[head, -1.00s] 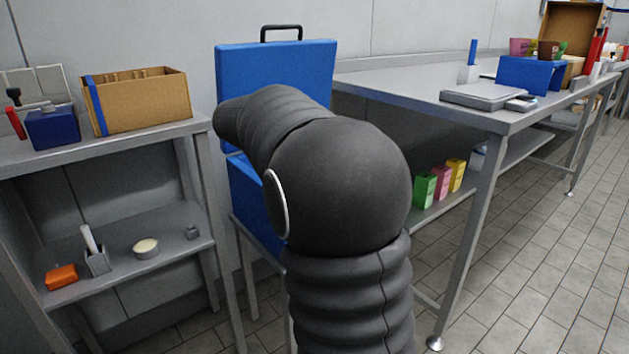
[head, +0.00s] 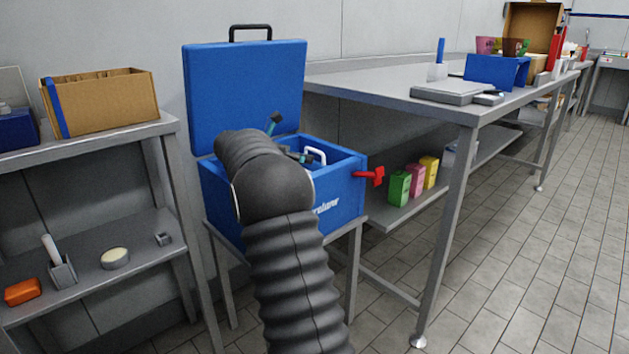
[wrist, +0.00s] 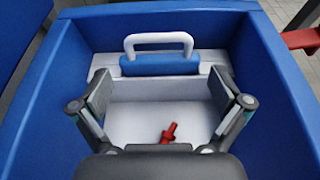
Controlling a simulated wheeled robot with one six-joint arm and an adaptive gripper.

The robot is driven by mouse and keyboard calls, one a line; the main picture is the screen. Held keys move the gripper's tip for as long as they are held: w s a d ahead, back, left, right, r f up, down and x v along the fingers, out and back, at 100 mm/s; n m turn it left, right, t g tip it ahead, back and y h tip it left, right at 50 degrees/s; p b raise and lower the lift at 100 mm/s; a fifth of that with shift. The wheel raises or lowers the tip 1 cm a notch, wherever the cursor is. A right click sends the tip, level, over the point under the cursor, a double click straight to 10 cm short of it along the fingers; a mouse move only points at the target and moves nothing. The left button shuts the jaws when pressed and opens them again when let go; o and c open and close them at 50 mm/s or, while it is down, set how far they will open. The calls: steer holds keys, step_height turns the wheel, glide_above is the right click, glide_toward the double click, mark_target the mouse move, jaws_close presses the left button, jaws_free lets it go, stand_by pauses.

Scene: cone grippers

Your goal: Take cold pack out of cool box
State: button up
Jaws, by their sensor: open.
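The blue cool box (head: 345,190) stands on a metal stand with its lid (head: 245,95) open upright at the back. My arm reaches over it, and my gripper (wrist: 168,110) is open, with its fingers spread over the inside of the box. The cold pack (wrist: 160,64) shows in the wrist view as a blue block with a white loop handle, at the far wall inside the box. It is beyond my fingertips and not between them. Its white handle also shows in the head view (head: 314,154). A small red thing (wrist: 169,132) shows in the box between my fingers.
A red latch or handle (head: 370,176) sticks out from the box's right side. A metal shelf (head: 90,150) stands close on the left, and a long metal table (head: 390,85) on the right. The floor at the right is clear.

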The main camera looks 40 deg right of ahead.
steer(key=x, duration=0.7)
steer(key=shift+w+d+b, duration=0.1)
steer(key=shift+d+b, duration=0.05)
steer(key=shift+b, duration=0.2)
steer(key=shift+r, duration=0.1)
steer(key=c, duration=1.3)
steer(key=shift+c, duration=0.8)
steer(key=shift+r, duration=0.1)
